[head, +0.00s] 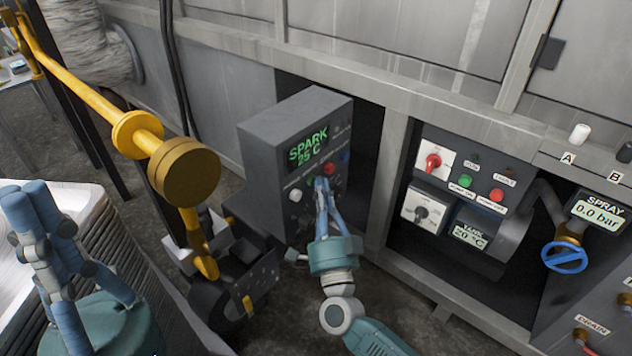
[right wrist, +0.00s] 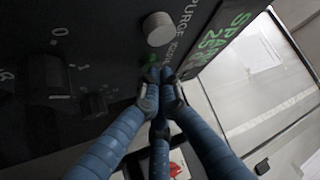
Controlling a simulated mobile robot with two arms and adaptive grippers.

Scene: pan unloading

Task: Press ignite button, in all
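The grey control box (head: 262,160) stands in the middle of the head view, with a green display reading SPARK 25 C. A green button (head: 311,181) sits on its front; in the right wrist view the green button (right wrist: 152,60) is partly hidden, beside the IGNITE label. My right gripper (head: 321,183) has its blue fingers drawn together and empty; its tips (right wrist: 160,74) are at the green button. I cannot tell whether they touch it. My left gripper (head: 38,192) is at the lower left, far from the box, fingers apart and empty.
A white knob (head: 295,195), marked PURGE in the right wrist view, is beside the green button. A yellow pipe (head: 90,95) stands left of the box. A panel with switches (head: 433,162) and a blue valve wheel (head: 565,257) are to the right. Stacked pale sheets (head: 95,215) lie at lower left.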

